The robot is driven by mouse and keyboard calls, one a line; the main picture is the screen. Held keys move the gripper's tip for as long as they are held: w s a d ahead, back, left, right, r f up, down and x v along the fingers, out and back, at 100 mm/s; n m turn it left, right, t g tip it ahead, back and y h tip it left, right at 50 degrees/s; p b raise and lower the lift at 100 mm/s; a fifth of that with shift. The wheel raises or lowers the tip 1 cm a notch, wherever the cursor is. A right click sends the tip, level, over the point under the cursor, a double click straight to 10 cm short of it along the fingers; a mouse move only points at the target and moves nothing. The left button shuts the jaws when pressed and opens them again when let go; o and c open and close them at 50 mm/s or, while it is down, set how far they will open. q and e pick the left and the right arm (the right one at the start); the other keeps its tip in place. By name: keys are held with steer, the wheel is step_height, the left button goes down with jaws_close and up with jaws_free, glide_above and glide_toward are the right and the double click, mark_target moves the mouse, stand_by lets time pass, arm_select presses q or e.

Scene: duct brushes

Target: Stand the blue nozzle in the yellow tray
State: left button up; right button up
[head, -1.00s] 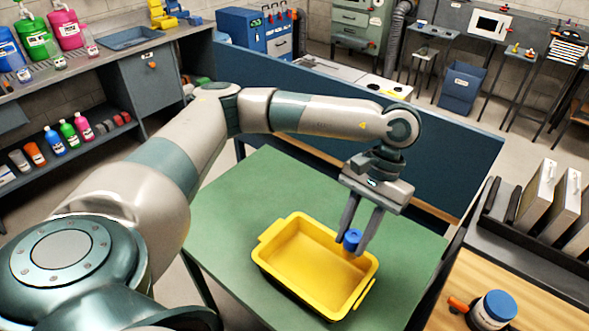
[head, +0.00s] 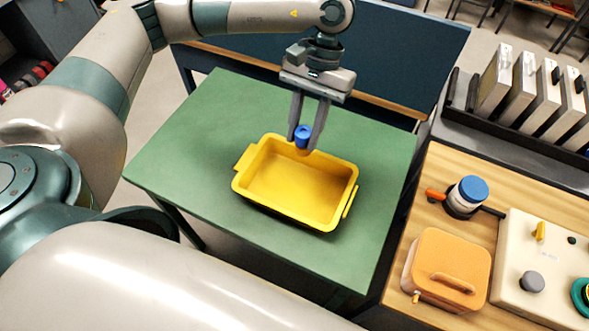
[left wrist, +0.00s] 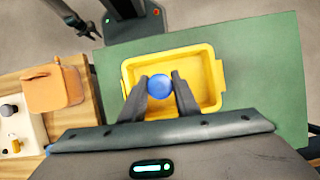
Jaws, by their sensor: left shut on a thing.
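The blue nozzle (head: 302,131) is held upright between the fingers of my left gripper (head: 304,146), which is shut on it. In the head view it shows at the far rim of the yellow tray (head: 262,200); its lower end is hard to make out. In the left wrist view the nozzle's round blue top (left wrist: 160,86) sits between the fingertips, over the open inside of the yellow tray (left wrist: 215,75). The tray looks empty and stands on the green table. I cannot tell whether the nozzle touches it. A dark claw, likely my right gripper (left wrist: 87,28), shows small in the left wrist view.
The green table (head: 215,105) is clear around the tray. A blue panel (head: 400,50) stands behind it. At the right, a wooden bench (head: 440,165) carries a blue-lidded jar (head: 473,189), an orange box (head: 450,262) and a pale panel with knobs (head: 530,255).

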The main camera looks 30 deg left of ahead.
steer(key=shift+d, duration=0.15)
